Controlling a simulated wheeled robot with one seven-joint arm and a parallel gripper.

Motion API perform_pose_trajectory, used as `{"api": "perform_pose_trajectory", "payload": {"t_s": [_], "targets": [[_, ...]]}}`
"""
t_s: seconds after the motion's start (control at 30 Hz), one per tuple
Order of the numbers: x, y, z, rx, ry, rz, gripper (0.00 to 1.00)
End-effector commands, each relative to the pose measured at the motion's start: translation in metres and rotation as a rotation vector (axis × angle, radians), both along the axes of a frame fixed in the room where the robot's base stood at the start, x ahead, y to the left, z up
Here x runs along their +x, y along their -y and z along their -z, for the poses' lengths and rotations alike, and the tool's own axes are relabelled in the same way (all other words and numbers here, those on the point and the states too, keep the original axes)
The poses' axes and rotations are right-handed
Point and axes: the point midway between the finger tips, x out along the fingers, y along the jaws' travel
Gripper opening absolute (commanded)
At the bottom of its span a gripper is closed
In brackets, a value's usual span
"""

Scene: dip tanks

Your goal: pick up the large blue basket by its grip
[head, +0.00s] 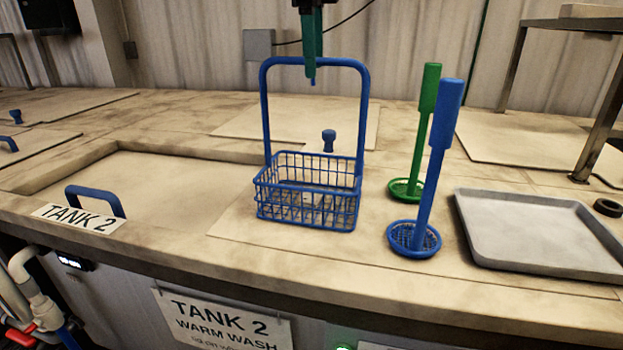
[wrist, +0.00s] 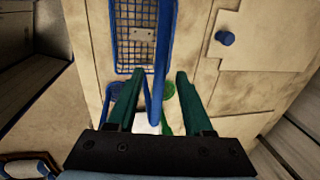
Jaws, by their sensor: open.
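The large blue basket (head: 307,222) is a wire basket with a tall arched handle, standing upright on the counter. Its grip, the handle's top bar (head: 345,63), is level. My gripper (head: 312,76) points down at the middle of this bar, its green fingers reaching past the bar's height. In the wrist view my open gripper (wrist: 157,75) has one finger on each side of the blue handle (wrist: 152,102), with gaps visible. The basket's mesh (wrist: 137,52) shows below and beyond the fingertips. The near finger hides part of the bar in the head view.
A small blue dipper (head: 414,238) and a green dipper (head: 404,188) stand upright to the right. A grey tray (head: 540,236) lies farther right, near a metal stand (head: 604,105). Lids with blue handles (head: 95,197) and a knob (head: 329,140) are set in the counter.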

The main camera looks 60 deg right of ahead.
Motion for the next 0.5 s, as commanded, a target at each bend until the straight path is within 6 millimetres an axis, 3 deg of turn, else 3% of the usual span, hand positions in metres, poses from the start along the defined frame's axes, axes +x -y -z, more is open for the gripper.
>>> {"api": "perform_pose_trajectory", "payload": {"t_s": [0.23,0.5], "targets": [[0.003,0.005,0.031,0.003,0.0,0.0,0.51],[0.004,0.006,0.04,0.0,0.0,0.0,0.51]]}}
